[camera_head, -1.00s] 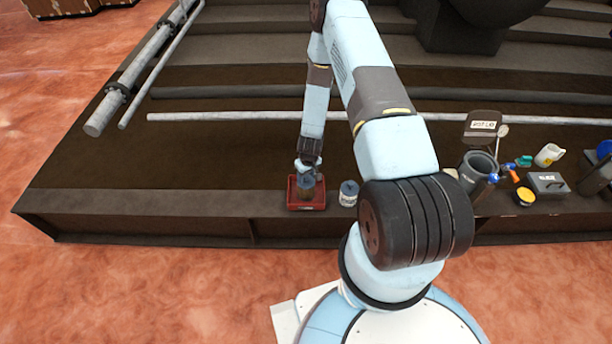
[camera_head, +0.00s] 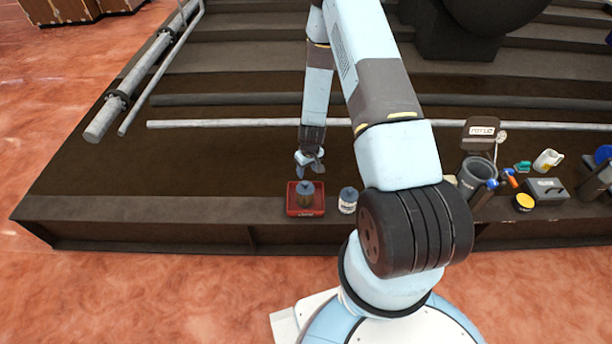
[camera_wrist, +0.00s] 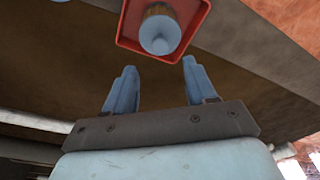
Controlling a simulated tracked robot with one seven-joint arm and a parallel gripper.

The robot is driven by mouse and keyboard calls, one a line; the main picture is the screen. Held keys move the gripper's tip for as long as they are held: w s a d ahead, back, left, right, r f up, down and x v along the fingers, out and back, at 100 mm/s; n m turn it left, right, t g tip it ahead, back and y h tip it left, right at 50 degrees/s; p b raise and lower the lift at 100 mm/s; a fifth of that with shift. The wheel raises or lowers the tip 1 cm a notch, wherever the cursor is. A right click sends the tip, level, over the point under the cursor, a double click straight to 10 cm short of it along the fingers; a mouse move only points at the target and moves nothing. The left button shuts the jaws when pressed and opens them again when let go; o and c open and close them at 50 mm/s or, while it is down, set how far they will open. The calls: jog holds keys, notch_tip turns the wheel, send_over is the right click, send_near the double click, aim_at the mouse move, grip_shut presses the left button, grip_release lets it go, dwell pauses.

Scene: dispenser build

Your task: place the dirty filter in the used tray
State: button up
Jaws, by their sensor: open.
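The dirty filter (camera_head: 306,194), a brownish cylinder with a blue-grey top, stands inside the red used tray (camera_head: 291,209). In the wrist view the filter (camera_wrist: 160,30) also shows within the red tray (camera_wrist: 130,42), with its pale cap facing the camera. My gripper (camera_head: 311,168) is open and empty, above and just behind the tray, apart from the filter. In the wrist view the two fingers of my gripper (camera_wrist: 157,88) are spread with nothing between them.
A white jar-like filter with a blue-grey top (camera_head: 348,200) stands just right of the tray. Further right are a dark bin (camera_head: 476,172), a grey box (camera_head: 547,190) and a yellow-topped item (camera_head: 524,202). A long pale pipe (camera_head: 230,124) lies behind. The ledge left of the tray is clear.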

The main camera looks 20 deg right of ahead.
notch_tip(320, 180, up, 40)
jog(key=s+a+f+m+t, duration=0.1)
jog(key=s+a+t, duration=0.1)
jog(key=s+r+t, duration=0.1)
jog(key=s+r, duration=1)
jog(key=r, duration=0.4)
jog(key=s+r+m, duration=0.1)
jog(key=s+r, duration=0.2)
jog(key=s, duration=0.4)
jog(key=s+r+m+t, duration=0.1)
jog(key=s+r, duration=0.2)
jog(key=s, duration=0.5)
jog(key=shift+s+d+r, duration=0.15)
jog(key=shift+d+r, duration=0.15)
jog(key=shift+d, duration=0.15)
